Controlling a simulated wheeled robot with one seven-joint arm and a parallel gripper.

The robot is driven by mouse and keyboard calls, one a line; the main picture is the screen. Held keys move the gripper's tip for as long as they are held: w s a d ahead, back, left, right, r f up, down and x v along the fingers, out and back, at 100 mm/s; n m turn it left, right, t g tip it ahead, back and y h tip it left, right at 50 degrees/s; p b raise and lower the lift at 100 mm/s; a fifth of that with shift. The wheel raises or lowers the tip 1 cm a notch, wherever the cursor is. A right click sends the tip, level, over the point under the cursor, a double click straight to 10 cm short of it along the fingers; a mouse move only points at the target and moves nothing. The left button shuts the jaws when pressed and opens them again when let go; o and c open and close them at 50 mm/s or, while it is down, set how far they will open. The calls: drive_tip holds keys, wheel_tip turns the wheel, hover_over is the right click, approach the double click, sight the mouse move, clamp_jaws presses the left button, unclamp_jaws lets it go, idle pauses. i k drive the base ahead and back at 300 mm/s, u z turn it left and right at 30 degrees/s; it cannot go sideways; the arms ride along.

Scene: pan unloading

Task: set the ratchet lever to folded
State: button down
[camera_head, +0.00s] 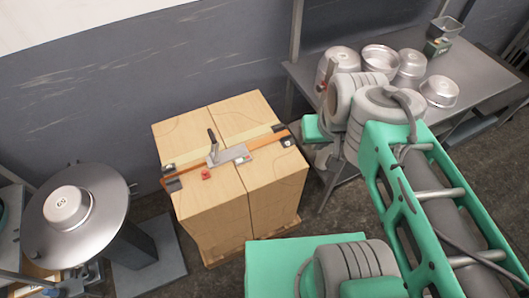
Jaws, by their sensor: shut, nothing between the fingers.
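The ratchet (236,154) is a light grey metal piece on top of a pair of tan cardboard cartons (245,180). Its lever (212,138) has a dark grip and stands up at the ratchet's left end, tilted up off the carton top. An orange strap (184,175) runs across the cartons through the ratchet.
A small red piece (206,174) lies beside the ratchet. Dark corner guards (288,141) sit under the strap at the carton edges. A grey table (310,85) with several metal pans stands at the back right. A round stand (105,205) holding one pan is at the left.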

sight(213, 134)
drive_tip(key=z, duration=0.3)
drive_tip(key=k, duration=0.85)
drive_tip(key=u, duration=1)
drive_tip(key=i, duration=0.95)
drive_tip(key=u, duration=0.85)
drive_tip(key=k, duration=0.4)
drive_tip(key=z, duration=0.8)
drive_tip(key=i, duration=0.5)
drive_tip(key=z, duration=0.05)
